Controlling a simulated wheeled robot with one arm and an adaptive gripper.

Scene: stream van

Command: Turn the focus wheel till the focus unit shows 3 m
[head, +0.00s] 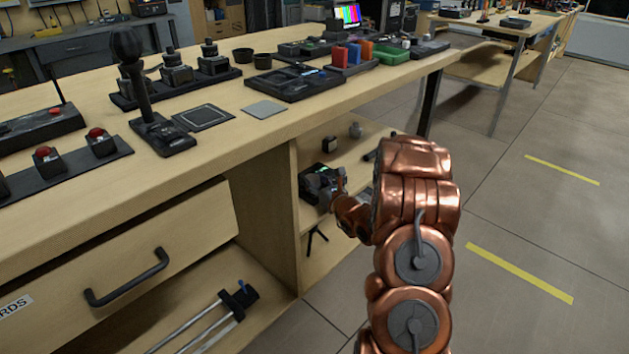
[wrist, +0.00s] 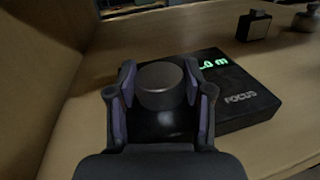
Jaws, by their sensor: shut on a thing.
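The focus unit (wrist: 236,107) is a black box with the word FOCUS on its top face, seen at the centre right of the wrist view. Its green display (wrist: 214,62) ends in ".0 m"; the first digit is partly hidden by my finger. The focus wheel (wrist: 160,87) is a dark grey round knob on the unit. My gripper (wrist: 160,98) is shut on the wheel, with one finger at each side. In the head view, the unit (head: 312,187) sits on a shelf under the bench, with my gripper (head: 338,195) at it.
The shelf (head: 290,260) has a wooden side wall to the left. Small items, including a dark block (wrist: 253,25), stand behind the unit. The bench top (head: 300,120) with several devices overhangs the shelf. The floor (head: 530,240) to the right is clear.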

